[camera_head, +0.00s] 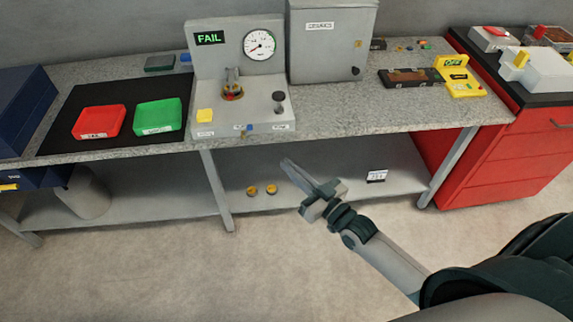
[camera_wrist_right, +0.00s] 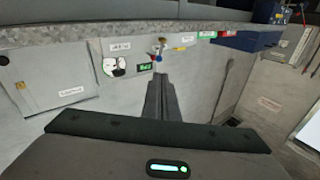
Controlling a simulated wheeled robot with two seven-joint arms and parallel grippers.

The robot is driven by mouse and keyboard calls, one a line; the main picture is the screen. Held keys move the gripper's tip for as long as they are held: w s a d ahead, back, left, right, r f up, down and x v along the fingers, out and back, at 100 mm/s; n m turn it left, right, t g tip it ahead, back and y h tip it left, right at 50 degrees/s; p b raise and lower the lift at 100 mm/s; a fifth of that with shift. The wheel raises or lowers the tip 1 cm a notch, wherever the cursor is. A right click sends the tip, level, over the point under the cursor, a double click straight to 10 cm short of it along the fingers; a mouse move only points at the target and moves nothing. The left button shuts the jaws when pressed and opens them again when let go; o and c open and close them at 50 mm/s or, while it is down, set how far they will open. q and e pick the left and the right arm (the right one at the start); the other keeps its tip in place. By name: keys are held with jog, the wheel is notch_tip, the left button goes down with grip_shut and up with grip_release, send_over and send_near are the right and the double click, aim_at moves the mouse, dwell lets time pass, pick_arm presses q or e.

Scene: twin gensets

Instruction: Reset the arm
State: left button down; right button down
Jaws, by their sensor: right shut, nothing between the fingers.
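My right gripper (camera_head: 308,184) is in front of the workbench in the head view, below the worktop edge and apart from everything. Its fingers are shut with nothing between them. In the right wrist view the shut fingers (camera_wrist_right: 161,95) point toward the bench's front edge. My right arm comes in from the lower right of the head view. My left gripper does not show in either view.
The bench (camera_head: 340,122) carries a test station (camera_head: 238,100) reading FAIL, a red tray (camera_head: 98,122), a green tray (camera_head: 158,116) and a grey cabinet (camera_head: 332,45). A red tool chest (camera_head: 490,150) stands at right. The floor in front is clear.

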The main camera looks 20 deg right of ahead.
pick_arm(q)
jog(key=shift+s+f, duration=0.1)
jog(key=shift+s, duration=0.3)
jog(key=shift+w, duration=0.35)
pick_arm(e)
jog(key=s+d+f+g+h, duration=0.15)
jog(key=s+f, duration=0.25)
jog(key=f, duration=0.7)
jog(key=s+f+g+h, duration=0.1)
jog(key=s+f+g, duration=0.2)
jog(key=f, duration=0.9)
jog(key=s+d+f+g+h, duration=0.15)
jog(key=s+f, duration=0.25)
jog(key=f, duration=0.7)
jog(key=s+a+f+g, duration=0.2)
jog(key=s+f+g, duration=0.2)
jog(key=s+f, duration=0.6)
jog(key=s+a+f+g+h, duration=0.1)
jog(key=s+a+f+g, duration=0.2)
jog(key=s+f, duration=0.6)
jog(key=s, duration=0.7)
jog(key=shift+f+g, duration=0.35)
jog(key=shift+g, duration=0.05)
